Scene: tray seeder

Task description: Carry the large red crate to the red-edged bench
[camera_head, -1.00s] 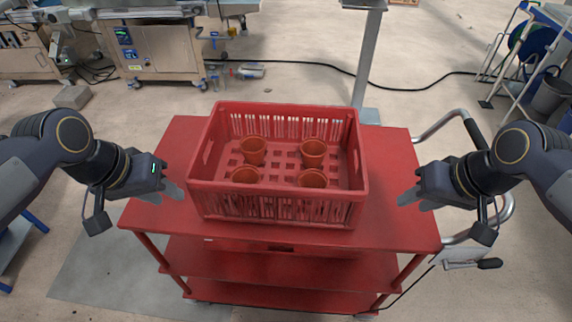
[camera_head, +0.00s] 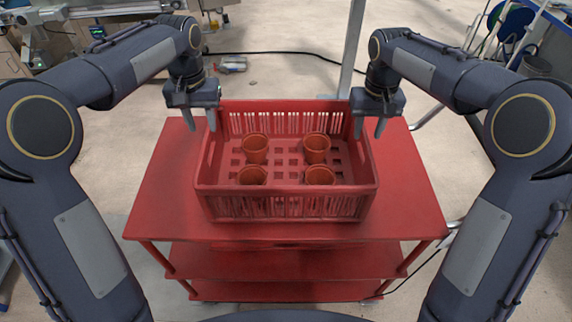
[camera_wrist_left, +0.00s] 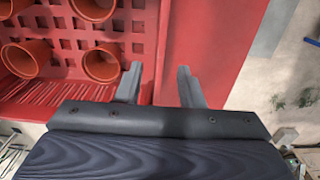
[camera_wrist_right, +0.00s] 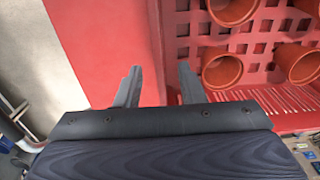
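The large red crate (camera_head: 285,208) sits on the top of a red trolley (camera_head: 160,215). It holds several terracotta pots (camera_head: 316,150), which stand upright. My left gripper (camera_head: 201,129) is open and empty at the far part of the crate's left side wall. In the left wrist view its fingers (camera_wrist_left: 158,70) stand apart, one on each side of the wall line. My right gripper (camera_head: 369,137) is open at the right side wall, and the right wrist view shows its fingers (camera_wrist_right: 160,70) likewise. I cannot tell whether either touches the rim. No red-edged bench is clearly in view.
The trolley's lower shelves (camera_head: 280,289) look empty. A grey post (camera_head: 351,45) stands behind the trolley. A black cable (camera_head: 300,57) runs across the floor. Machines on a wooden-fronted cabinet (camera_head: 60,45) stand at the back left.

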